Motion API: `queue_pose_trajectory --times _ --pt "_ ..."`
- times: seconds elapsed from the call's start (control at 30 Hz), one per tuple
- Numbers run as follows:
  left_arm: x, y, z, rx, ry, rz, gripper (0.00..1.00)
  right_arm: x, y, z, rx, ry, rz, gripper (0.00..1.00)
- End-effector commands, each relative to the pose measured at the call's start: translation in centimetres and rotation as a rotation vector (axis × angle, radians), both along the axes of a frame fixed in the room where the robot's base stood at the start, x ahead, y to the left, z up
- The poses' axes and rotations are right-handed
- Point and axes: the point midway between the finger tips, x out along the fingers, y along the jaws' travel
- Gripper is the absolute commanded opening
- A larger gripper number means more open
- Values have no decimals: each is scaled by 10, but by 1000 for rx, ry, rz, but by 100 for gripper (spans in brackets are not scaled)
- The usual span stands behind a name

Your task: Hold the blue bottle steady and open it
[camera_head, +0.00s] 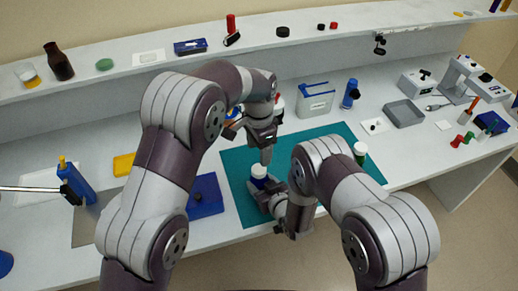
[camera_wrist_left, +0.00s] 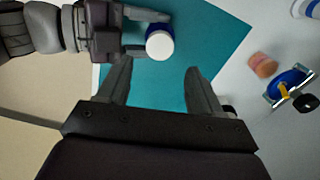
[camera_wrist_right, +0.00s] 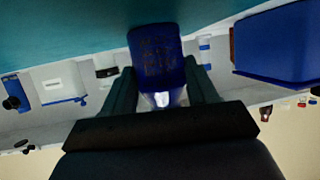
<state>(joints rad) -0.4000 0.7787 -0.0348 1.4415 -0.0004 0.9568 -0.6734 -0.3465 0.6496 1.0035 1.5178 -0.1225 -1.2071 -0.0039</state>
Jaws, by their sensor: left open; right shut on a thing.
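The blue bottle (camera_head: 258,181) stands on the teal mat (camera_head: 237,197) with its white cap (camera_head: 259,171) on. My right gripper (camera_head: 264,193) is shut on its body from the front right. The right wrist view shows the blue bottle (camera_wrist_right: 156,50) between the fingers. My left gripper (camera_head: 266,155) is open and empty, above the bottle with its fingers pointing down. In the left wrist view the white cap (camera_wrist_left: 160,45) lies just beyond the open fingertips, not between them.
A blue bin (camera_head: 205,196) stands left of the mat. A white-capped green bottle (camera_head: 360,154) stands at the mat's right side. The mat's middle right is partly hidden by my right arm.

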Motion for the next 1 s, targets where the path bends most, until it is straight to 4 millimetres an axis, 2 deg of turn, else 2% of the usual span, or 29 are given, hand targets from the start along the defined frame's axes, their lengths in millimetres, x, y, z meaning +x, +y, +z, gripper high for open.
queue_pose_trajectory --times 0.1,0.2,0.3,0.4,0.57,0.8,1.0 --pt "0 0 0 0 0 -458 65 0 0 0 0 0 0 0" --pt "0 0 0 0 0 -812 65 0 0 0 0 0 0 0" --pt "0 0 0 0 0 -1083 65 0 0 0 0 0 0 0" --pt "0 0 0 0 0 -1257 65 0 0 0 0 0 0 0" --pt "0 0 -9 0 2 -1361 65 0 0 0 0 0 0 0" --pt "-1 0 -54 -1 4 -1363 65 0 0 0 0 -1 0 0" --pt "0 0 -77 -1 1 -1362 65 0 0 0 0 -1 0 0"
